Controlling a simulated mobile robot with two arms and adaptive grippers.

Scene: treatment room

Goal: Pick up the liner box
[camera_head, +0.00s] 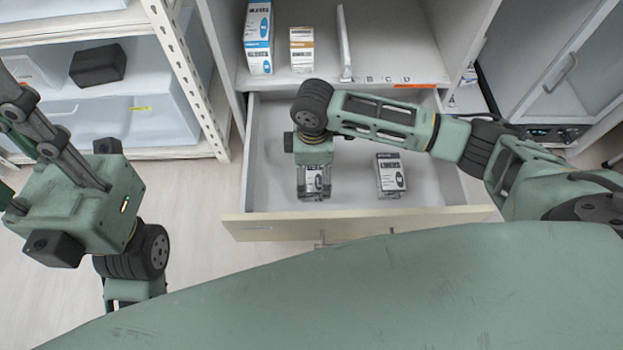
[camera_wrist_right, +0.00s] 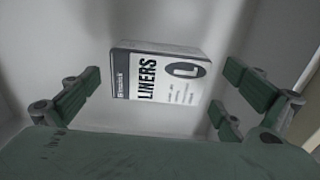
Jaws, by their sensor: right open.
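In the head view, the liner box (camera_head: 314,182) stands in the open drawer, partly covered by my right gripper (camera_head: 314,192). In the right wrist view, the white and grey liner box (camera_wrist_right: 160,78) shows "LINERS" and a dark oval with an L. The open fingers of my right gripper (camera_wrist_right: 158,103) stand on either side of it, with gaps showing. Contact is not visible. My left arm is at the left of the head view, away from the drawer; its finger opening cannot be made out.
A similar small box (camera_head: 390,176) stands in the drawer (camera_head: 275,226) to the right. Blue-white (camera_head: 258,38) and orange-white (camera_head: 302,50) boxes stand on the shelf above. A shelving rack with bins is at the left. A green surface (camera_head: 400,290) fills the foreground.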

